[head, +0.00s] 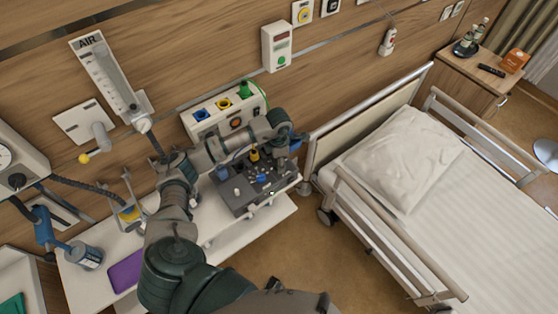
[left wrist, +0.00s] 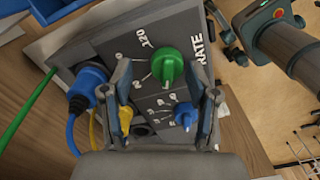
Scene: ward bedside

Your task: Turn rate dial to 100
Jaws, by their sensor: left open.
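A grey device (head: 238,205) with a sloped panel stands on the white shelf below the wall. In the left wrist view its panel (left wrist: 185,25) carries a green dial (left wrist: 166,67) beside the word RATE, with 120 among its scale marks. A smaller blue dial (left wrist: 186,115) sits nearer the palm. My left gripper (left wrist: 164,95) is open, its fingers spread either side of the dials, with nothing clearly held. Contact with the green dial cannot be told, nor its exact setting. In the head view my left gripper (head: 283,165) is over the device, partly hidden by its wrist.
A blue plug (left wrist: 88,80) and a yellow plug (left wrist: 125,117) with cables sit left of the dials. The bed (head: 478,215) stands right of the shelf (head: 262,222).

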